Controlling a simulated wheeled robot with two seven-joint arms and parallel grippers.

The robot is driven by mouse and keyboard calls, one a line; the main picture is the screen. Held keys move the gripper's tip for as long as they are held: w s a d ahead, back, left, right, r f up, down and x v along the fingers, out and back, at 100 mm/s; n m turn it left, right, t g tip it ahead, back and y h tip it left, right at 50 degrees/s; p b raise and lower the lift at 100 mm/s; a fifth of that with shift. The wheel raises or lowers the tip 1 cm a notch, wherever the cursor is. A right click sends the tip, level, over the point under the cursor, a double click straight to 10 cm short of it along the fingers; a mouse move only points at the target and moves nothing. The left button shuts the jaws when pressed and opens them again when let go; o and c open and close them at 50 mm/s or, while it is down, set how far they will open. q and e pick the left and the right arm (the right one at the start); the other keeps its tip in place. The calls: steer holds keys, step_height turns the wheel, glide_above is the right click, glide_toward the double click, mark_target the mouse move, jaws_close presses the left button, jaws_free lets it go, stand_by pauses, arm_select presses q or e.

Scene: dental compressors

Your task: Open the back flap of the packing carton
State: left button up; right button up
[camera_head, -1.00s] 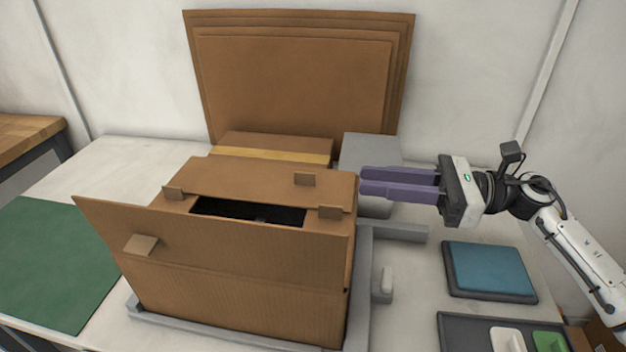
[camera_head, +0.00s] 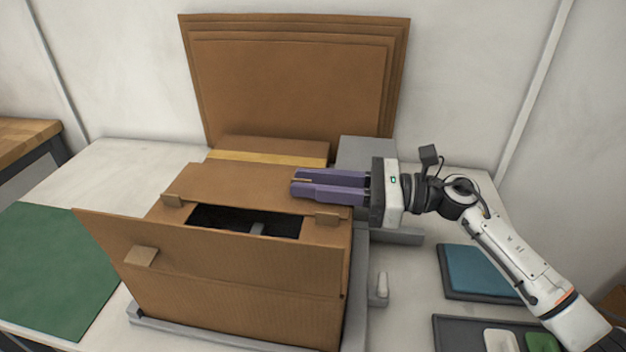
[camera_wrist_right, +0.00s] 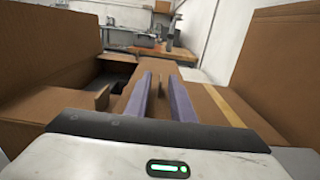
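The brown packing carton (camera_head: 240,305) stands on the table with a dark gap in its top. Its back flap (camera_head: 215,182) lies nearly flat over the rear part of the top. My right gripper (camera_head: 296,185) reaches in from the right, low over the back flap. The tab is mostly hidden in the head view. My left gripper is not in view.
Behind are a flat taped carton (camera_head: 270,147), a grey box (camera_head: 365,150) and upright cardboard sheets (camera_head: 290,95). A grey frame (camera_head: 358,315) surrounds the carton's base. A blue pad (camera_head: 478,272) lies at right.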

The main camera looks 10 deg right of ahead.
steer(key=shift+c, duration=0.4)
jaws_close()
stand_by(0.9)
